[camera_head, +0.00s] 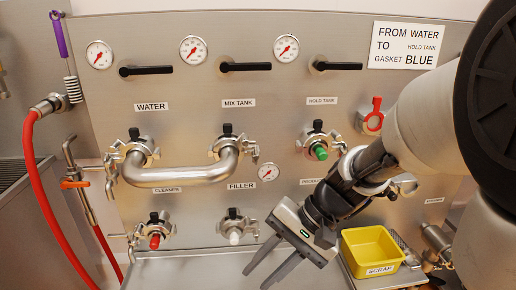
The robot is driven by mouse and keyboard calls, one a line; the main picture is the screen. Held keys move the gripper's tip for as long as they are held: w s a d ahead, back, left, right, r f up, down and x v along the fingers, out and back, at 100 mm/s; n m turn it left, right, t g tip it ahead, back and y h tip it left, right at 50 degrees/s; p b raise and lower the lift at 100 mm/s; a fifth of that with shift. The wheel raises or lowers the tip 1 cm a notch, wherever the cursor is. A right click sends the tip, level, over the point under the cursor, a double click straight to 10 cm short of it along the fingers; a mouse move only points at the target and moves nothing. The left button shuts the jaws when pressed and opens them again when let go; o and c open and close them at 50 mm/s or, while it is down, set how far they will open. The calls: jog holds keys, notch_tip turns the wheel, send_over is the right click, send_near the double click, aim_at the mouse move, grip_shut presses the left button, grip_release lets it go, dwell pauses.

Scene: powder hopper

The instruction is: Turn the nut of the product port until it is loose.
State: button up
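A partly covered label (312,182) sits below the hold tank port, and I cannot read it fully. The place beneath it is hidden behind my wrist and gripper, so no product port or nut of it can be made out. My gripper (262,276) hangs in front of the panel's lower middle, pointing down and left. Its two dark fingers are apart with nothing between them. It is right of and below the filler port (235,228), which has a pale plug.
A U-shaped pipe (182,176) joins the water and mix tank ports. The hold tank port (320,145) has a green plug, the cleaner port (155,235) a red one. A yellow scrap bin (372,252) stands right of my gripper. A red hose (42,190) hangs at left.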

jog(key=w+d+f+m+t+y+p, duration=0.1)
jog(key=w+d+f+m+t+y, duration=0.25)
jog(key=w+m+t, duration=0.4)
jog(key=w+d+f+m+t+y+p, duration=0.1)
jog(key=w+d+f+m+t+y, duration=0.3)
jog(key=w+m, duration=0.55)
jog(key=w+d+f+m+t+h+p, duration=0.15)
jog(key=d+f+m+t+h, duration=0.25)
jog(key=d+f+m+h, duration=0.45)
jog(key=w+d+f+m+t+h, duration=0.3)
jog(key=d+f+m+h, duration=0.2)
jog(key=d, duration=0.6)
jog(key=shift+h, duration=0.3)
jog(key=shift+w+a+r+b, duration=0.15)
jog(key=shift+w+b, duration=0.45)
jog(key=shift+w, duration=1.55)
jog(key=shift+w+a+r+b, duration=0.15)
jog(key=shift+w+b, duration=0.45)
jog(key=shift+w, duration=1.5)
